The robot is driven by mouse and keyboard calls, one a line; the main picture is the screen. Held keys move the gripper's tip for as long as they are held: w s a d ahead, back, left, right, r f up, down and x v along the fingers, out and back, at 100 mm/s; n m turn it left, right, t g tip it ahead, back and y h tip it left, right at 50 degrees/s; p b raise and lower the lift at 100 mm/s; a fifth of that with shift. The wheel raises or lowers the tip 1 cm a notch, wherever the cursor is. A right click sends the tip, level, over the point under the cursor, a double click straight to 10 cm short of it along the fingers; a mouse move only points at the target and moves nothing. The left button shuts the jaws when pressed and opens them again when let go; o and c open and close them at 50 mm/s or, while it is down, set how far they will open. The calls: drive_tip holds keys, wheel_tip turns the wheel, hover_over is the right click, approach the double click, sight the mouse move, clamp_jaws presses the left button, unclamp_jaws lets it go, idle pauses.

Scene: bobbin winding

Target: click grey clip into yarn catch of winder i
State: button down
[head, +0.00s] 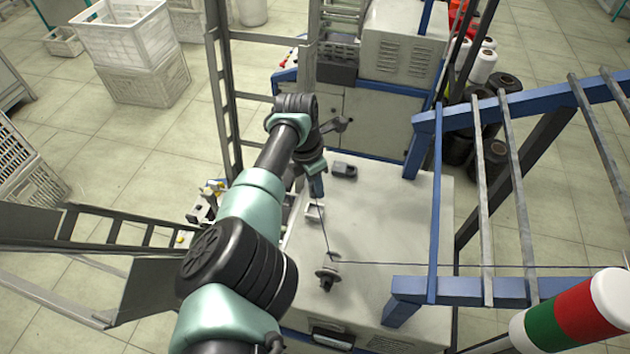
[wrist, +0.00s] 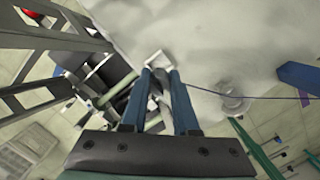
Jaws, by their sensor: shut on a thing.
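My gripper (head: 318,194) points down over the left part of the pale machine top. In the wrist view, its two blue fingers (wrist: 160,73) are close together, with their tips at a small white square bracket (wrist: 157,57). The bracket also shows in the head view (head: 313,213), just below the fingertips. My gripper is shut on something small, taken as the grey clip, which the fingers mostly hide. A dark yarn (head: 325,232) runs from the fingertips to a dark guide post (head: 327,277), then off to the right. I cannot tell whether the clip touches the bracket.
A small grey block (head: 344,170) lies on the machine top (head: 390,225). A blue frame with grey bars (head: 484,190) stands at the right. Winder parts (wrist: 98,72) are left of the fingers in the wrist view. White crates (head: 135,55) stand at the far left.

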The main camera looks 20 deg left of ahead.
drive_tip(key=shift+f+b, duration=1.15)
drive_tip(key=shift+f, duration=0.55)
drive_tip(key=shift+f, duration=0.2)
drive_tip(key=shift+f+b, duration=1.8)
drive_tip(key=shift+b, duration=0.05)
drive_tip(key=shift+f, duration=0.1)
